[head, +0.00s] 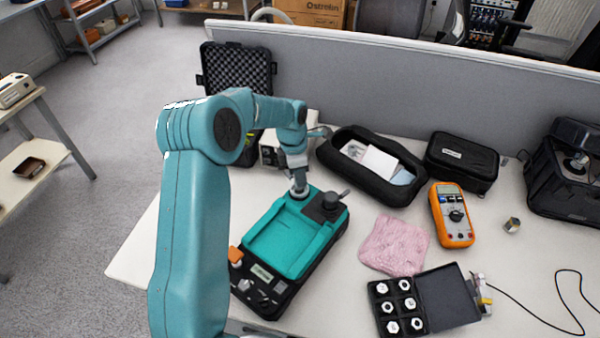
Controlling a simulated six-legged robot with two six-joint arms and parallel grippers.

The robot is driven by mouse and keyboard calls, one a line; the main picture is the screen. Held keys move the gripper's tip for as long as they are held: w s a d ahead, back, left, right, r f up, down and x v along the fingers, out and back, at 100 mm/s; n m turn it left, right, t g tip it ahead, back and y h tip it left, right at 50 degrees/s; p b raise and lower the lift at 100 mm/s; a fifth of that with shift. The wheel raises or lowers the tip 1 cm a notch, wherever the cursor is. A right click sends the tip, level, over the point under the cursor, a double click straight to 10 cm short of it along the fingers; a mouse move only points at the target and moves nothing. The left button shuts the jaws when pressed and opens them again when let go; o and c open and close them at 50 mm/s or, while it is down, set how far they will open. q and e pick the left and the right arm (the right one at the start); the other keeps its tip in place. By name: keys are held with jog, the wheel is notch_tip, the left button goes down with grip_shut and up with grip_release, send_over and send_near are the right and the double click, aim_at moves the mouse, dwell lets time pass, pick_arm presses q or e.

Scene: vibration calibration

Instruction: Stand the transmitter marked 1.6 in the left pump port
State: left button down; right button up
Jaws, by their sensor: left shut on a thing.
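The teal and black calibration pump (285,240) stands on the table in front of me. My left gripper (299,186) points down at the pump's back left port (299,195) and is shut on a small transmitter, mostly hidden by the fingers. I cannot read its mark or tell how deep it sits. A dark round fitting (331,200) stands at the pump's back right. An open black case (398,306) holds several white-topped hex pieces, their marks too small to read. My right gripper is not in view.
A pink cloth (394,246) lies right of the pump. An orange multimeter (452,215), a small metal cylinder (512,225), a black pouch (461,161) and an open black case with papers (345,150) are farther right and back. A grey partition (400,75) bounds the table's back.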

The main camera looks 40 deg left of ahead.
pick_arm(q)
jog(key=shift+f, duration=0.2)
dwell(0.4)
jog(key=c, duration=0.8)
grip_release()
